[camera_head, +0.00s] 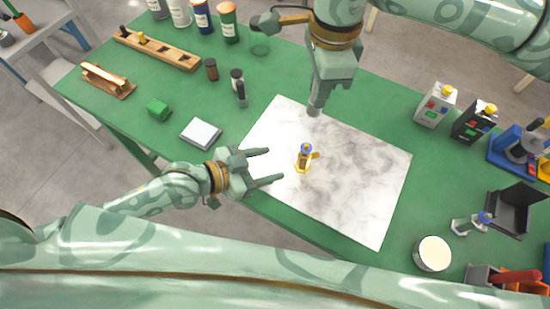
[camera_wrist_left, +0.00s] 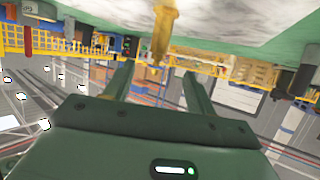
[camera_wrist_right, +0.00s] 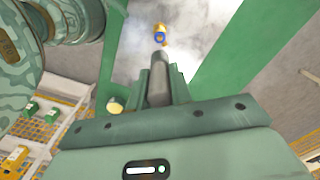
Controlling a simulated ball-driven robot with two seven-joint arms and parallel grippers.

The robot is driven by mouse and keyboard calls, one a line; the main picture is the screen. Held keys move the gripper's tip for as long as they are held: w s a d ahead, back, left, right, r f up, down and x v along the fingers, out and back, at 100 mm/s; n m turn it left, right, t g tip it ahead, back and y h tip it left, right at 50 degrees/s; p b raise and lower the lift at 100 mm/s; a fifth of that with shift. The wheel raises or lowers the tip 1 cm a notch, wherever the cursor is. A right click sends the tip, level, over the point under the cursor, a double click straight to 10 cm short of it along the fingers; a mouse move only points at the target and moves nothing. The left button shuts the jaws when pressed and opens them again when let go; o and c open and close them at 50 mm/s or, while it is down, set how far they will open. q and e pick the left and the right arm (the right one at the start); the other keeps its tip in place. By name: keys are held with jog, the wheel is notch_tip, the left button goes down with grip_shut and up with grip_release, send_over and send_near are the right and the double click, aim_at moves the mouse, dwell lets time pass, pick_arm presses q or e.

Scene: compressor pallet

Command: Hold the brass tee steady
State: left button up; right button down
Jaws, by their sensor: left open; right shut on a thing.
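The brass tee (camera_head: 303,162), with a blue part at its top, stands on the pale marbled board. It also shows in the left wrist view (camera_wrist_left: 163,35) and, small, in the right wrist view (camera_wrist_right: 159,30). My left gripper (camera_head: 275,165) is open and empty, its fingers pointing at the tee from the left and apart from it. My right gripper (camera_wrist_right: 155,72) is shut on a grey cylindrical piece (camera_wrist_right: 159,88), whose end points down near the board's far edge, behind the tee. The tee's far side is hidden in the head view.
The marbled board (camera_head: 365,185) is otherwise clear on the green table (camera_head: 180,130). A round tin (camera_head: 433,253) and black holder (camera_head: 512,212) stand right.

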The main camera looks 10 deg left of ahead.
aim_at(299, 157)
pick_arm(q)
jog(key=x, duration=1.1)
jog(key=shift+w+d+f, duration=0.1)
jog(key=shift+w+d, duration=0.05)
jog(key=shift+d, duration=0.1)
